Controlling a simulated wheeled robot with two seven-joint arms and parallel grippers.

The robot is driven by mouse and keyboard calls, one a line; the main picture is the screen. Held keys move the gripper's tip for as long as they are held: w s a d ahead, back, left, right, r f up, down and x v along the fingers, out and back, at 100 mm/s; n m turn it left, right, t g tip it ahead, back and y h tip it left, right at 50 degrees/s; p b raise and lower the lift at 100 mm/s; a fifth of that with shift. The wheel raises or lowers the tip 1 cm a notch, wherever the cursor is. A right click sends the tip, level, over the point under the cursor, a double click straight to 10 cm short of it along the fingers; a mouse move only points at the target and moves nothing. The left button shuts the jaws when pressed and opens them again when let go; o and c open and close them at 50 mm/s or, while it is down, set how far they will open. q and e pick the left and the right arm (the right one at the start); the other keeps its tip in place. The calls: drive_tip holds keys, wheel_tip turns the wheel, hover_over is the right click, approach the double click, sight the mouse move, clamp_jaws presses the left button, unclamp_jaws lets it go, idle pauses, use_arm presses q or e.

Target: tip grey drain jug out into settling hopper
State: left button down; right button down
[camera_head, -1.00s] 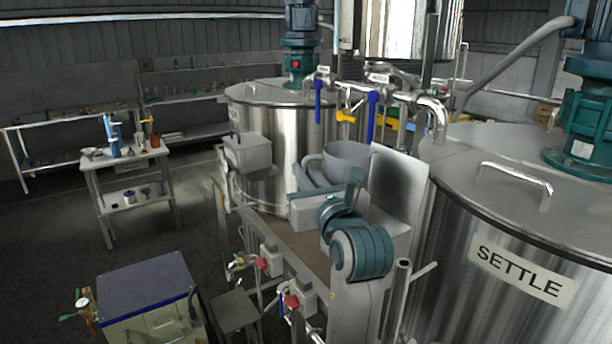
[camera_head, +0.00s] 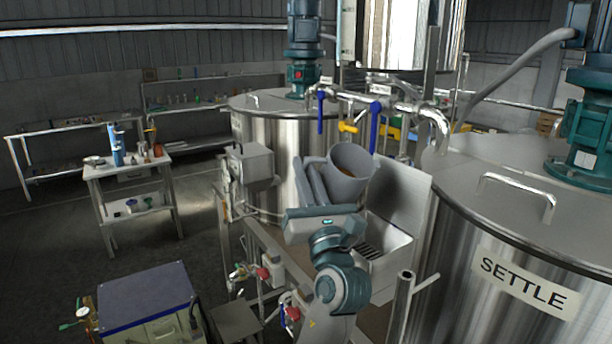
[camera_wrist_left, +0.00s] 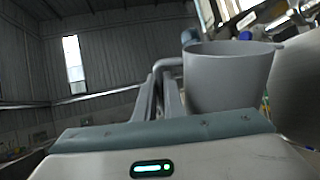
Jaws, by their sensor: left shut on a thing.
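The grey drain jug (camera_head: 350,180) is held in the air, tilted to the right, its mouth turned up and right. Brownish contents show inside its mouth. My left gripper (camera_head: 312,172) is shut on the jug's handle side, its fingers pointing up. In the left wrist view the fingers (camera_wrist_left: 164,88) meet the jug's handle, with the jug body (camera_wrist_left: 228,78) to the right. An open steel basin with a slotted grate (camera_head: 398,250), apparently the settling hopper, is below and right of the jug. My arm hides part of it. My right gripper is not in view.
The large SETTLE tank (camera_head: 500,235) stands close at the right. A steel back panel (camera_head: 405,205) rises behind the basin. Another steel tank (camera_head: 270,130) and pipes with blue-handled valves (camera_head: 375,122) are behind. A grey box (camera_head: 250,164) is left of the jug.

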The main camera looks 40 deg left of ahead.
use_arm(q)
drive_tip(key=shift+a+r+m+t+y, duration=0.1)
drive_tip(key=shift+r+m+t+y, duration=0.1)
drive_tip(key=shift+m+t+y, duration=0.15)
drive_tip(key=shift+t+b, duration=0.45)
drive_tip(key=shift+b, duration=0.35)
drive_tip(key=shift+m+t+b, duration=0.25)
drive_tip(key=shift+t+b, duration=0.05)
drive_tip(key=shift+b, duration=0.05)
drive_tip(key=shift+b, duration=0.35)
drive_tip(key=shift+y, duration=0.25)
drive_tip(key=shift+d+b, duration=0.25)
drive_tip(key=shift+b, duration=0.1)
